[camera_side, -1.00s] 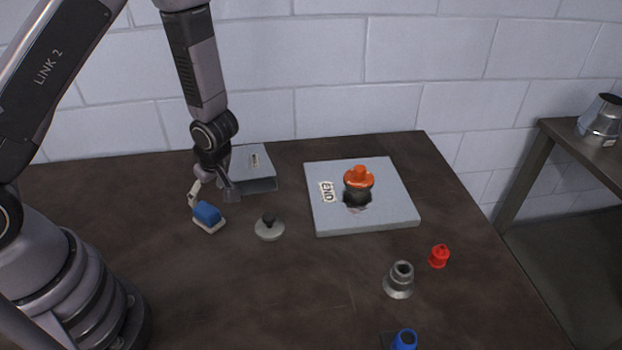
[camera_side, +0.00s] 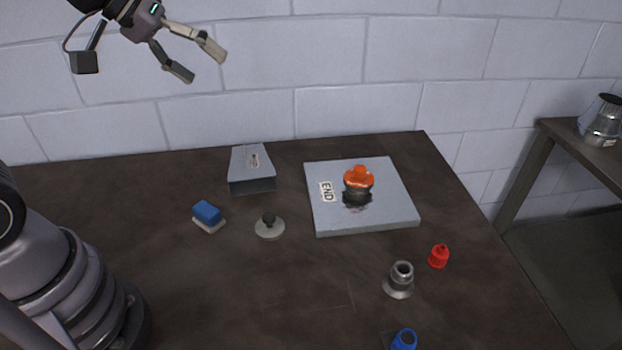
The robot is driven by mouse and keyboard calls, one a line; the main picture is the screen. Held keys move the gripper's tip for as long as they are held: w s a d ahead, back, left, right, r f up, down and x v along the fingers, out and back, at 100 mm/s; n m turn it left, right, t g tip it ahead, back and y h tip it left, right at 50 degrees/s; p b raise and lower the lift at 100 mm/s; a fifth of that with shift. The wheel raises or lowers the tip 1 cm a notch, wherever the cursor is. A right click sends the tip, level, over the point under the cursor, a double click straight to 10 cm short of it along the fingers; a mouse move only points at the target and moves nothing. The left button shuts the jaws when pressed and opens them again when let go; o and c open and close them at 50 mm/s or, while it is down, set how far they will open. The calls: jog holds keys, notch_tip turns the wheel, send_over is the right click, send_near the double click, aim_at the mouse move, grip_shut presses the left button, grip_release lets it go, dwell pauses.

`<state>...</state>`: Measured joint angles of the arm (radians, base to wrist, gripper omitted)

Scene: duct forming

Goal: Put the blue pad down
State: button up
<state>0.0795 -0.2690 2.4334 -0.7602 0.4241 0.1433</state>
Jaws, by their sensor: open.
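The blue pad (camera_side: 207,213) lies on the dark table, with a pale layer along its lower edge. It sits left of a round grey disc with a black knob (camera_side: 269,226). My gripper (camera_side: 208,62) is high above the table at the upper left, in front of the wall. Its fingers are spread open with nothing between them, well apart from the pad.
A grey wedge-shaped block (camera_side: 252,170) stands behind the pad. A grey slab marked END (camera_side: 385,218) carries an orange-topped dark piece (camera_side: 358,186). A metal flanged piece (camera_side: 399,280), a red piece (camera_side: 439,257) and a blue piece (camera_side: 404,340) stand at the front right.

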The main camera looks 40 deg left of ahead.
jog(key=s+a+r+m+y, duration=0.1)
jog(key=s+a+m+y, duration=0.1)
jog(key=s+a, duration=0.2)
jog(key=s+a+m+g+y, duration=0.1)
jog(key=s+a, duration=0.3)
jog(key=s, duration=0.6)
jog(key=shift+r+m+g+y, duration=0.3)
jog(key=shift+r+m+y, duration=0.15)
jog(key=shift+m, duration=0.25)
